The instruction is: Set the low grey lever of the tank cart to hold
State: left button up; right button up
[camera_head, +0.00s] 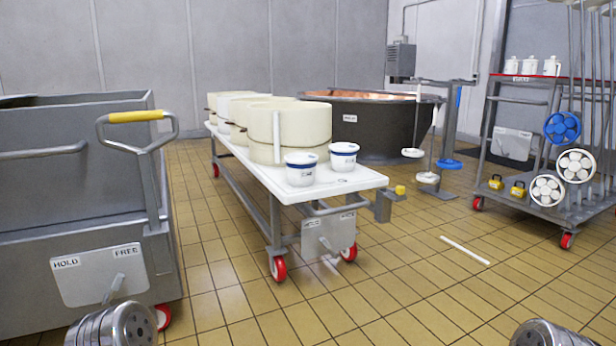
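The grey tank cart (60,220) stands at the left, with a push handle that has a yellow grip (135,116). Low on its near side is a pale plate (85,280) labelled HOLD at its left and FREE at its right. The low grey lever (115,285) is on the right part of this plate, nearer the FREE label. Its lower end is close to my metal arm part at the bottom edge, so its full shape is hard to tell. A similar arm part of mine shows at the bottom right. Neither gripper's fingers are in view.
A white-topped cart (350,183) with cream tubs and two small white pots (301,172) stands in the middle. A dark copper-lined vat (370,130) is behind it. A tool rack (545,190) is at the right. A white stick (465,250) lies on the otherwise open tiled floor.

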aim_at(119, 279)
jog(key=u, duration=1.4)
